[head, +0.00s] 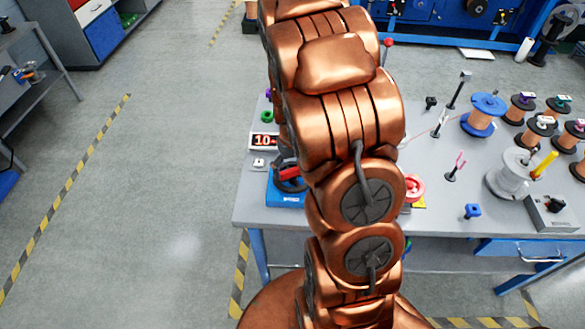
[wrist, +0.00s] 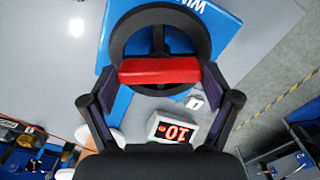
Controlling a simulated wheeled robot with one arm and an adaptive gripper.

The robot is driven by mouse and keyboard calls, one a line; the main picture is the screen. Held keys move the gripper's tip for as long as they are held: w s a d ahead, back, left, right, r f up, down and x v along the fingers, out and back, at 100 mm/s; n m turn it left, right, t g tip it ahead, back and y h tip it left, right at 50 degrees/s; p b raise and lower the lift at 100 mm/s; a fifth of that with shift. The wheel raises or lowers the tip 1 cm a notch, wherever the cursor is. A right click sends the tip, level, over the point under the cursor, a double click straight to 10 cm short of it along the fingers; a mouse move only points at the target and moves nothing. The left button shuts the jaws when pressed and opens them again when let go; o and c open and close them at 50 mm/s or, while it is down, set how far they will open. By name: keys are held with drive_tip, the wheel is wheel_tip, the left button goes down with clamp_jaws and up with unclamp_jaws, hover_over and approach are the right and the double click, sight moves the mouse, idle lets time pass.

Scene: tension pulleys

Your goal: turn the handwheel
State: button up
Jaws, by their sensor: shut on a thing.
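The handwheel is a black ring with spokes, mounted on a blue base. In the wrist view the handwheel (wrist: 120,38) fills the top middle, with a red bar (wrist: 158,71) across its near side. My gripper (wrist: 160,78) has one finger at each side of the wheel and is shut on it, with the red bar between the fingers. In the head view the handwheel (head: 289,186) and the red bar (head: 290,173) show just left of my arm, on the blue base (head: 284,199) near the table's left edge. My arm hides part of the wheel there.
Spools, including a blue one (head: 484,115), and posts fill the table's right side. A pink-red wheel (head: 413,188) sits right of my arm. Floor left of the table is clear.

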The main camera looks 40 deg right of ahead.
sight(293, 169)
drive_tip(key=shift+f+m+b, duration=0.25)
drive_tip(key=shift+m+b, duration=0.25)
drive_tip(key=shift+b, duration=0.25)
drive_tip(key=shift+r+m, duration=0.2)
drive_tip(key=shift+m, duration=0.1)
drive_tip(key=o, duration=0.9)
wheel_tip(293, 169, up, 12)
